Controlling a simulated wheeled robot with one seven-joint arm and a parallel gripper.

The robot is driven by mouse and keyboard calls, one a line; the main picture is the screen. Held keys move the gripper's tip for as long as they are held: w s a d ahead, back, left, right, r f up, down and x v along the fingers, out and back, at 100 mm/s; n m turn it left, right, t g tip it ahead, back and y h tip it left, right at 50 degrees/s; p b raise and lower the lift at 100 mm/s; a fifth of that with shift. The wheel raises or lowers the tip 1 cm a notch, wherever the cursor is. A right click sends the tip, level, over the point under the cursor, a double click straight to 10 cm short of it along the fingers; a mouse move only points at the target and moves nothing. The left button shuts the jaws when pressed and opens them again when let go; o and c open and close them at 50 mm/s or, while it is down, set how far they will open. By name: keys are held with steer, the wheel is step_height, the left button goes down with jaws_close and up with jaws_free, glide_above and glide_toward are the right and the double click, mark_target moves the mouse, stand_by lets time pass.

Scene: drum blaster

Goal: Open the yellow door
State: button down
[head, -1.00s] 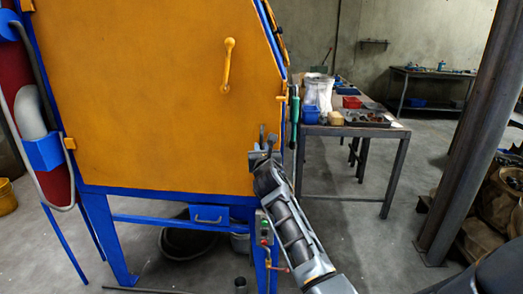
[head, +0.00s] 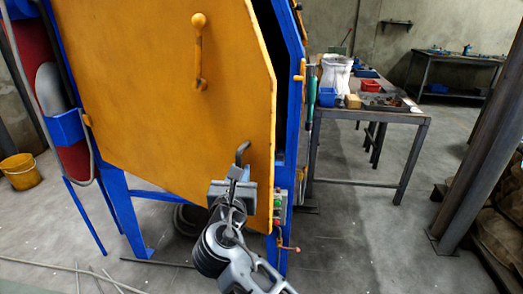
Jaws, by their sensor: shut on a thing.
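The yellow door (head: 160,90) of the blue-framed cabinet fills the left and middle of the head view. It stands ajar, with a dark gap (head: 284,100) along its right edge. A yellow handle (head: 199,50) is fixed on its upper part. A grey metal latch handle (head: 241,152) sticks up near the door's lower right corner. My gripper (head: 237,174) is at this latch handle and shut on it. The fingertips and the lower part of the latch handle are partly hidden by the gripper body.
A metal table (head: 375,117) with a red bin (head: 371,85), a blue bin (head: 327,97) and other items stands right of the cabinet. A steel pillar (head: 485,150) is at the far right. Loose rods (head: 92,275) lie on the floor, and a yellow bucket (head: 20,171) stands at left.

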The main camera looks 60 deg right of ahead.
steer(key=w+a+p, duration=0.2)
steer(key=a, duration=1.3)
steer(key=shift+a+p, duration=0.3)
steer(key=shift+p, duration=0.05)
steer(key=c, duration=1.2)
jaws_free()
steer(key=shift+c, duration=0.2)
